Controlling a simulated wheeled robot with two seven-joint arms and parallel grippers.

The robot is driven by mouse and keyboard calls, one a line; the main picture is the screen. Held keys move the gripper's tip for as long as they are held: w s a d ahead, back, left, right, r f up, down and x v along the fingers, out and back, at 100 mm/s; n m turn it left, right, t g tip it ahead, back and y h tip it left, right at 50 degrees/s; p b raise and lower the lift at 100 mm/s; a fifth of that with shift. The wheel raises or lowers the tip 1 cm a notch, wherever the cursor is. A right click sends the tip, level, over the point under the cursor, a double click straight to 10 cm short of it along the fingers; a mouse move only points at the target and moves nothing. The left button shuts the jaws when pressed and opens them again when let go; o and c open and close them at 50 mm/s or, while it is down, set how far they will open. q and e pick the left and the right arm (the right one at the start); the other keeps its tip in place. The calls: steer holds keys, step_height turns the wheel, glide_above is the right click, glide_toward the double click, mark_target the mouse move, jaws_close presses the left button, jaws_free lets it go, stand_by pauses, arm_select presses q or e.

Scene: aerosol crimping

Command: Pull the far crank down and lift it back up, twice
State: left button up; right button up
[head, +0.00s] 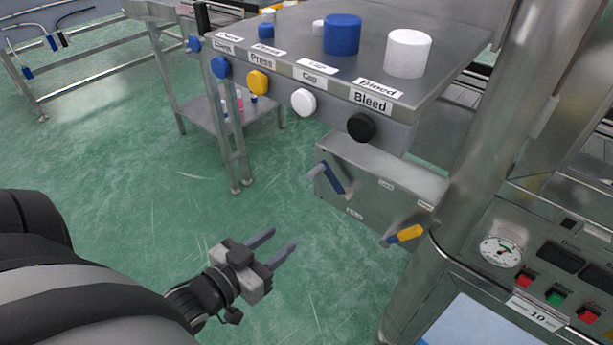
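Two cranks show on the steel box (400,188) under the steel table. My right gripper is not in view.
The steel table (300,45) carries several knobs on its front edge, including a black one (361,127) above the box. A steel column (480,130) and a control panel (540,270) with a gauge stand at the right. The green floor around my gripper is clear.

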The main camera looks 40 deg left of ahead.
mark_target(309, 178)
arm_select(q)
steer(key=a+r+t, duration=0.2)
steer(key=a+r, duration=0.2)
steer(key=w, duration=0.5)
steer(key=w+d, duration=0.1)
steer(key=w, duration=0.9)
steer(key=shift+w+d+f, duration=0.15)
steer(key=shift+w+d, duration=0.15)
jaws_close()
